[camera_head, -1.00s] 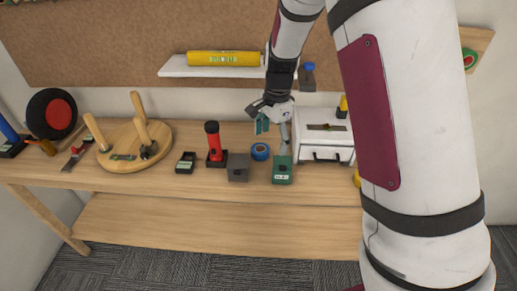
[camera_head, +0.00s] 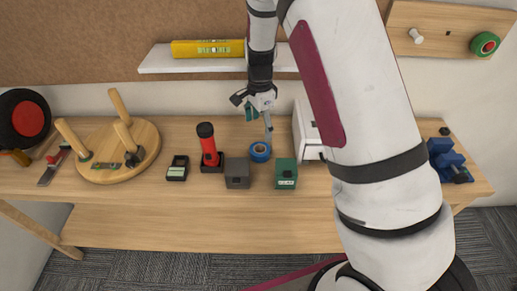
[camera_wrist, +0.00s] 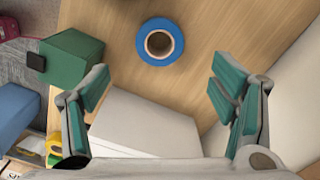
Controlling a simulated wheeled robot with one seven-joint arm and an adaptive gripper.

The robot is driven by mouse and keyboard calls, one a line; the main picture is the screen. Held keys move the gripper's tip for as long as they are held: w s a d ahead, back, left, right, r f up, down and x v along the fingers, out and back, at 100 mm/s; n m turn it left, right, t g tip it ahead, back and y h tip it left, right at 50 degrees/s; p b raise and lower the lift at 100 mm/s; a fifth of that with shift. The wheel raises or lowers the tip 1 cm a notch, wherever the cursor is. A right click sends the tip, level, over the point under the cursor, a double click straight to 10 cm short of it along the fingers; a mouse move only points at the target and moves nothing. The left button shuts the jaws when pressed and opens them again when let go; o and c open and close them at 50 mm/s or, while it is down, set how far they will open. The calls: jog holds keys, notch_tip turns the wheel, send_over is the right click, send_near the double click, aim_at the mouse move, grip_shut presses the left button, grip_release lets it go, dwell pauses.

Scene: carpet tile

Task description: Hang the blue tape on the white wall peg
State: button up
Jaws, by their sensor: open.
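The blue tape (camera_head: 260,156) is a roll lying flat on the wooden workbench. It also shows at the top middle of the wrist view (camera_wrist: 160,23), with its hole facing up. My gripper (camera_head: 259,115) is above the bench, just behind the tape in the head view. In the wrist view my gripper (camera_wrist: 158,85) has its green-padded fingers spread wide with nothing between them; the tape is beyond the fingertips. The white peg (camera_head: 416,36) sticks out of a wooden board (camera_head: 445,20) on the wall at the upper right.
A green roll (camera_head: 485,44) hangs on the same board. A grey box (camera_head: 237,173) and a green box (camera_head: 286,174) flank the tape, with a red flashlight (camera_head: 208,148) further left. A white box (camera_head: 306,130) is to the right, partly hidden by my arm.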

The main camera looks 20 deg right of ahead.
aim_at(260, 149)
notch_tip(260, 149, down, 11)
jog(key=shift+p, duration=0.55)
jog(key=c, duration=1.3)
